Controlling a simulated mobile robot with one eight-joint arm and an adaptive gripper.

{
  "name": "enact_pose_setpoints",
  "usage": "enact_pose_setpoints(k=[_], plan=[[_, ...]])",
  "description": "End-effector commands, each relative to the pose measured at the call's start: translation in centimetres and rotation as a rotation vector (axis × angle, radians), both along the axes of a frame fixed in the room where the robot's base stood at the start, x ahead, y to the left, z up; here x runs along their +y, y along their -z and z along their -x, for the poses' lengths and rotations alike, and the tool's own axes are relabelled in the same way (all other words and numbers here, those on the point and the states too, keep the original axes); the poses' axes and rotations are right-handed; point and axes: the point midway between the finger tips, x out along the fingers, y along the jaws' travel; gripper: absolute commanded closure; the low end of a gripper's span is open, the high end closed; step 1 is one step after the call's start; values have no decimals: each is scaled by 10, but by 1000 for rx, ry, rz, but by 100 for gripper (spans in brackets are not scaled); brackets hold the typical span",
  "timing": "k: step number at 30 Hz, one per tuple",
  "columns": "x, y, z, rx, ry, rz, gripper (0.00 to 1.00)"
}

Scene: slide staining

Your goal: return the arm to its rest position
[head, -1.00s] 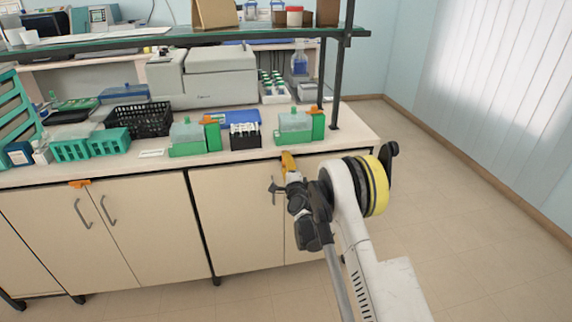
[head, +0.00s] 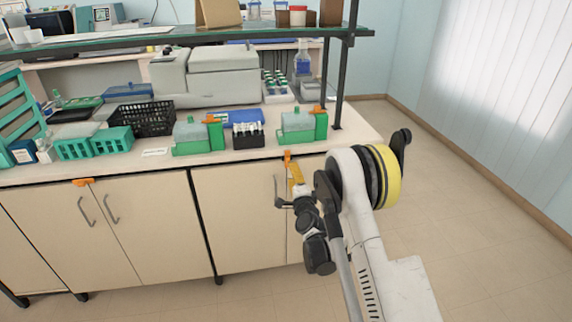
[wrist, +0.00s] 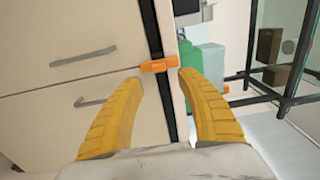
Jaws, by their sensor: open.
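My gripper (head: 296,173) is in front of the bench cupboards, just below the front edge of the worktop. Its two yellow fingers also show in the wrist view (wrist: 160,78); they are spread apart with nothing held between them. In the wrist view an orange piece (wrist: 160,65) at the bench front lies beyond the gap between the fingertips. My arm is folded, with its links at the right of the head view.
The bench (head: 355,140) carries two green-based staining jars (head: 192,137) (head: 297,125), a black slide rack (head: 248,138), a black basket (head: 142,119) and teal racks (head: 93,143). A shelf post (head: 341,90) stands at the right end. The floor (head: 480,200) at right is clear.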

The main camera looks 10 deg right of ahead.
Motion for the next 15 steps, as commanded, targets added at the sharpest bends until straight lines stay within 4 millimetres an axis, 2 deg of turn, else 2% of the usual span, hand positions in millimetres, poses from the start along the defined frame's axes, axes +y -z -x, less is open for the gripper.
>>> enact_pose_setpoints(k=[4,8,11,15], plan=[[8,-29,2,30,-32,74,55],[21,-77,13,90,-95,217,55],[31,-113,33,146,-154,347,55],[40,-153,74,222,-235,527,55]])
